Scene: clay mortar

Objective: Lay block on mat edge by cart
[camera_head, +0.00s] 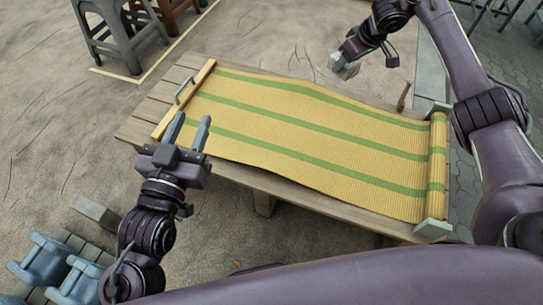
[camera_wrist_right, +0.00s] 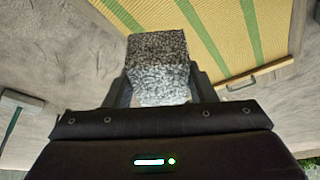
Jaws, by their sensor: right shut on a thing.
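The yellow woven mat (camera_head: 310,125) with green stripes lies over a low wooden slatted platform (camera_head: 140,130); it also shows in the right wrist view (camera_wrist_right: 225,40). In the right wrist view the block (camera_wrist_right: 158,65) sits between the two fingers. A pale grey block (camera_head: 433,230) is at the mat's near right corner, and another (camera_head: 437,107) at its far right corner. My left gripper (camera_head: 188,132) is open and empty over the mat's left end. I cannot tell which thing is the cart.
A wooden bar with a metal handle (camera_head: 184,92) lies across the mat's left end. A grey block (camera_head: 97,213) and blue-grey jugs (camera_head: 42,262) are at lower left. Stools (camera_head: 120,35) stand at upper left.

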